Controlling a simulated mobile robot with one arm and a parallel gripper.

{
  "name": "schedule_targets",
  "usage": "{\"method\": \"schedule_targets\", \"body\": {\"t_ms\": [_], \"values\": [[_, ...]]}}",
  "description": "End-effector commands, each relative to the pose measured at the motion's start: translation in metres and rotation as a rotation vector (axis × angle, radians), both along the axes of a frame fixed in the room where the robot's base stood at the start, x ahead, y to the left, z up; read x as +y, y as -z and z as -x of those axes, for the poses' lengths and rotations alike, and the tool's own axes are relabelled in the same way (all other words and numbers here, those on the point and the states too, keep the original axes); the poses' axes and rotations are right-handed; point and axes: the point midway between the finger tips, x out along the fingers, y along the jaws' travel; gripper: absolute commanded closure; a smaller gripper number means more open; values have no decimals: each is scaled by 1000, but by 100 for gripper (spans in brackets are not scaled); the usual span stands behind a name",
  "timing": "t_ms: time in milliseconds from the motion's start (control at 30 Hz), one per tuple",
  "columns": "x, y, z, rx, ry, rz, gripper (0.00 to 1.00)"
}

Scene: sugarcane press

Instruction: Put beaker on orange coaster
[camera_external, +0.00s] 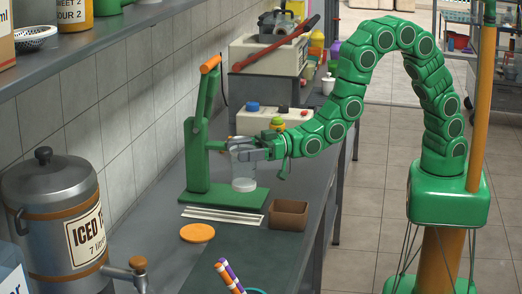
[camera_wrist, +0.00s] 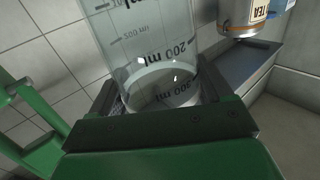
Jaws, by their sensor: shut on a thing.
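The clear beaker (camera_external: 243,170) is upright at the green press, above the right part of its base, with a pale band at its bottom. My gripper (camera_external: 246,149) is shut around the beaker's upper part. In the wrist view the beaker (camera_wrist: 150,45), with dark ml markings, sits between the fingers of my gripper (camera_wrist: 160,92). I cannot tell whether its bottom touches the press base. The orange coaster (camera_external: 197,233) lies flat and bare on the counter, in front of the press and to the left of the beaker.
The green press (camera_external: 197,150) stands close on the left, with its orange-tipped lever upright. Pale strips (camera_external: 222,215) and a brown box (camera_external: 289,214) lie between press and coaster level. A metal tea dispenser (camera_external: 60,215) stands front left. Striped straws (camera_external: 230,277) are at the front.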

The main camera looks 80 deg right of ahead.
Motion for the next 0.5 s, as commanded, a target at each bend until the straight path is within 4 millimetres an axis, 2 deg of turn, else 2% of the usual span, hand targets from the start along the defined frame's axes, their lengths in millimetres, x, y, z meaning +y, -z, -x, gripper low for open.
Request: {"method": "schedule_targets", "body": {"t_ms": [100,233,500], "values": [[-14,0,-8,3,3,2,66],[-20,1,-12,4,1,3,66],[-9,11,-32,5,0,4,66]]}}
